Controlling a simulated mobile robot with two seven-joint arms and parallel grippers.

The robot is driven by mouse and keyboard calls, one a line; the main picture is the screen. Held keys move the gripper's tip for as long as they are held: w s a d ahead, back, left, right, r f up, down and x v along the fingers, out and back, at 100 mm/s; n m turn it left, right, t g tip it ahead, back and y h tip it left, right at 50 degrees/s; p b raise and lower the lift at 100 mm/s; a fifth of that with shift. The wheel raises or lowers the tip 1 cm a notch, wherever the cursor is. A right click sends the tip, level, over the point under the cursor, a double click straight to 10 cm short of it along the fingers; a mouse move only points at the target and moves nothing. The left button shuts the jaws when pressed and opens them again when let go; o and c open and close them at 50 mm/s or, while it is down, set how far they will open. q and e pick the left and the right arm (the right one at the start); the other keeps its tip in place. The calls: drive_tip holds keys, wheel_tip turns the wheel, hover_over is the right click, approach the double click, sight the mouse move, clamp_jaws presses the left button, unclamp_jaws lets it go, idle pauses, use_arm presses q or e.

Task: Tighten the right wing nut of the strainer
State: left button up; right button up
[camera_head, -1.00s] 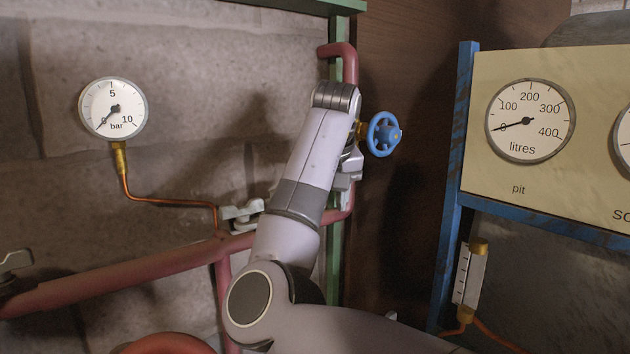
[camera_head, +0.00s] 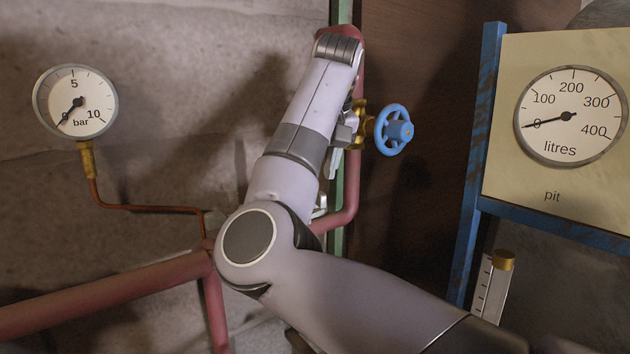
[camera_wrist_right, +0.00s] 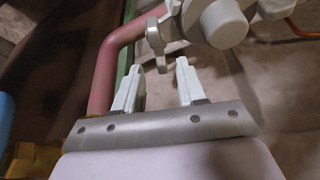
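The strainer (camera_wrist_right: 223,22) shows at the top of the right wrist view as a pale grey body with a round cap. A pale wing nut (camera_wrist_right: 155,36) stands at its left side in that view; another pale lobe (camera_wrist_right: 271,8) shows at its right. My right gripper (camera_wrist_right: 157,67) is open, its two fingers pointing toward the strainer. The wing nut lies beyond the gap between the fingertips, apart from them, with nothing held. In the head view my right arm hides most of the strainer and the gripper. My left gripper is not in view.
A red pipe (camera_wrist_right: 108,70) runs close to the left finger. A blue handwheel (camera_head: 394,130) stands just right of my forearm. A bar gauge (camera_head: 76,102) with a copper tube is on the wall at left. A blue-framed litres panel (camera_head: 553,190) stands at right.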

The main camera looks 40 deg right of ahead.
drive_tip(key=shift+x, duration=1.8)
drive_tip(key=shift+c, duration=0.3)
clamp_jaws()
